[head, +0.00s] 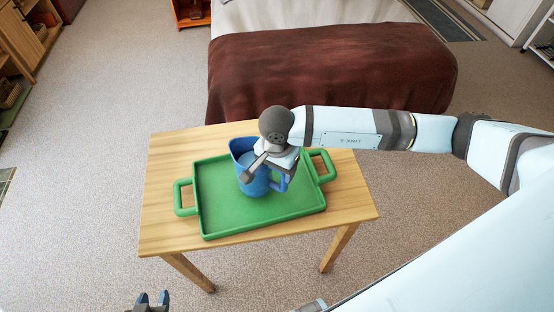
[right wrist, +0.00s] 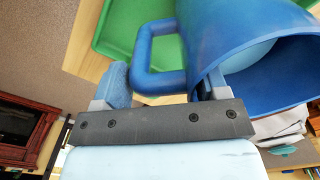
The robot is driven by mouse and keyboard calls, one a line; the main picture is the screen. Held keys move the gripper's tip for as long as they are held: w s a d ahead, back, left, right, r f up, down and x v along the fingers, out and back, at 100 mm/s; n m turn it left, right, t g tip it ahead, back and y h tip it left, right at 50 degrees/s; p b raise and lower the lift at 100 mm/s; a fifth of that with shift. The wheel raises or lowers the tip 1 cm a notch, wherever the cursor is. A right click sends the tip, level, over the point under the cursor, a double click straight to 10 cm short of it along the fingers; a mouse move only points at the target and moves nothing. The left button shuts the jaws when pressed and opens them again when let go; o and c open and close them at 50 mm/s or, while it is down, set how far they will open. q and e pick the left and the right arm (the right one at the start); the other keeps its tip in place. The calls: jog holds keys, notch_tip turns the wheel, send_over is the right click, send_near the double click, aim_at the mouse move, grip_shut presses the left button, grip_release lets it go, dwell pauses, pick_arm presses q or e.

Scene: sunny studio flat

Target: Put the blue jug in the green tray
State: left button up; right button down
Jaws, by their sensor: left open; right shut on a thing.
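The blue jug (head: 249,182) is upright over the middle to right part of the green tray (head: 225,218) in the head view. I cannot tell whether its base touches the tray floor. My right gripper (head: 272,168) is at the jug's handle side and is shut on the jug. In the right wrist view the jug (right wrist: 225,30) shows its open mouth, and its handle lies between the fingers of the gripper (right wrist: 165,85). My left gripper (head: 152,299) is open and empty, low at the bottom edge, away from the tray.
The tray rests on a small wooden table (head: 163,160) with bare wood around it. A bed with a brown blanket (head: 330,70) stands behind the table. Wooden shelves (head: 20,40) are at the far left. Carpet is clear left of the table.

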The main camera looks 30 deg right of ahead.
notch_tip(320, 180, down, 2)
jog(key=shift+f, duration=0.25)
jog(key=shift+f, duration=0.15)
jog(key=shift+c, duration=0.7)
grip_release()
